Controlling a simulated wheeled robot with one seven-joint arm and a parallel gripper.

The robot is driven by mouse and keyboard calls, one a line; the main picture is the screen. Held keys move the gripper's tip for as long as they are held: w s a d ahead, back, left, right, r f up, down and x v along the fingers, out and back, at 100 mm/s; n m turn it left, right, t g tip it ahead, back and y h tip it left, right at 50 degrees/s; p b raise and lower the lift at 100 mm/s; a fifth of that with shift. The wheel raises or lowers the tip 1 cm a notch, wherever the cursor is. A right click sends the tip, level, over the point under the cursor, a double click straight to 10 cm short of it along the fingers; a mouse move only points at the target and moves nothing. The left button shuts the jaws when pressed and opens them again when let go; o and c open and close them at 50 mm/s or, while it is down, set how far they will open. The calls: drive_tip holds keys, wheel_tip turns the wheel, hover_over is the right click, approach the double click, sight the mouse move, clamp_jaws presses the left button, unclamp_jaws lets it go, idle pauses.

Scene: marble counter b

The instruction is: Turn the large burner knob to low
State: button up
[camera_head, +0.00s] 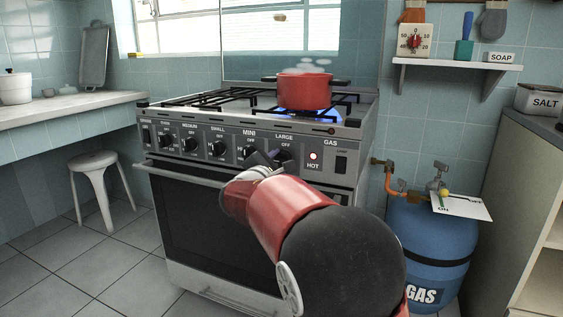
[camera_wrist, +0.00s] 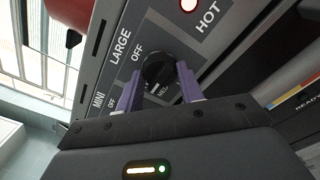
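The large burner knob (camera_wrist: 158,68) is round and black, under the word LARGE in the wrist view. OFF is printed at its upper left, and a partly covered MED label is below it. I cannot read its pointer surely. My gripper (camera_wrist: 161,75) has its two purple fingers on either side of the knob, with little or no gap. I cannot tell whether they press on it. In the head view, my gripper (camera_head: 268,158) reaches the knob (camera_head: 284,155) and partly covers it. A red pot (camera_head: 304,92) steams over a lit blue flame.
The stove (camera_head: 210,210) has several other knobs left of the large one, MINI (camera_head: 250,153) being the nearest. A red HOT lamp (camera_head: 313,156) glows to the right. A blue gas cylinder (camera_head: 432,255) stands right of the stove, and a white stool (camera_head: 95,185) stands left.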

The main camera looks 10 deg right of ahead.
drive_tip(key=shift+c, duration=1)
drive_tip(key=shift+r+n+p, duration=0.2)
drive_tip(key=shift+n+p, duration=0.5)
drive_tip(key=shift+p, duration=0.1)
drive_tip(key=n+p, duration=0.2)
drive_tip(key=n, duration=0.1)
drive_tip(key=shift+f+n+p, duration=0.25)
drive_tip(key=shift+n+p, duration=0.35)
